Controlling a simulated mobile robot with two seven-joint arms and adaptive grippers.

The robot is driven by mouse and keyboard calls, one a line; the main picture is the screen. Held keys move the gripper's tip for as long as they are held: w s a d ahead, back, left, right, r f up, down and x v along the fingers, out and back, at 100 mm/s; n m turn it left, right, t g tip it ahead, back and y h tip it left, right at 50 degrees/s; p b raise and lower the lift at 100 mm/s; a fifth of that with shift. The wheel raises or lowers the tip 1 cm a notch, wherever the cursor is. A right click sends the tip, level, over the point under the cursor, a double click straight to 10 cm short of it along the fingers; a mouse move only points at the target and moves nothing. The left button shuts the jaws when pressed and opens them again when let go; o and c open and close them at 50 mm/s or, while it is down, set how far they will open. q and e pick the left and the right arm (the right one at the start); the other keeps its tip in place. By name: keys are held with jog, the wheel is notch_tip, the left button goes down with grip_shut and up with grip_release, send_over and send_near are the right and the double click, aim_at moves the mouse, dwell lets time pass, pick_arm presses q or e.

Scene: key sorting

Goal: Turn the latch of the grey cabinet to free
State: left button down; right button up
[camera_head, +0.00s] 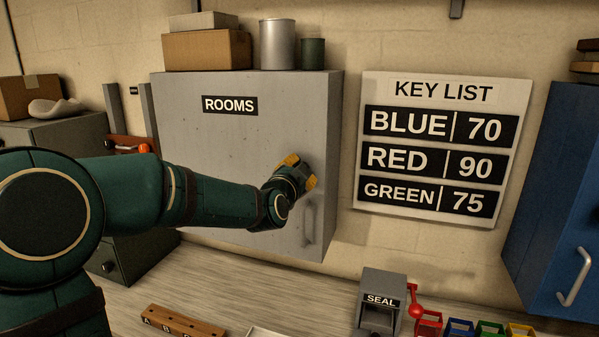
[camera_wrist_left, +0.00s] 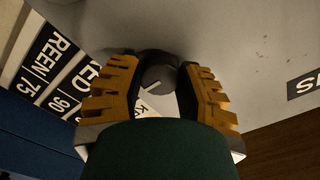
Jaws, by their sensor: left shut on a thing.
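The grey cabinet (camera_head: 240,145) hangs on the wall, its door labelled ROOMS and closed. A grey vertical handle (camera_head: 309,220) sits low near the door's right edge. My left gripper (camera_head: 298,172) is against the door just above that handle and covers the latch in the head view. In the left wrist view, the yellow-padded fingers of my gripper (camera_wrist_left: 157,92) are shut around the latch (camera_wrist_left: 157,78), a dark grey rounded piece on the door. Its turn position is largely hidden by the fingers. My right gripper is not in view.
Boxes and cans stand on the cabinet top. A key list board (camera_head: 430,145) hangs to the right, with a blue cabinet (camera_head: 555,190) beyond it. Below are a SEAL device (camera_head: 382,300), small coloured bins and a wooden block (camera_head: 183,322) on the counter.

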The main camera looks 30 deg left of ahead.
pick_arm(q)
jog(key=c, duration=0.5)
grip_release()
jog(key=shift+r, duration=0.1)
jog(key=v, duration=1.2)
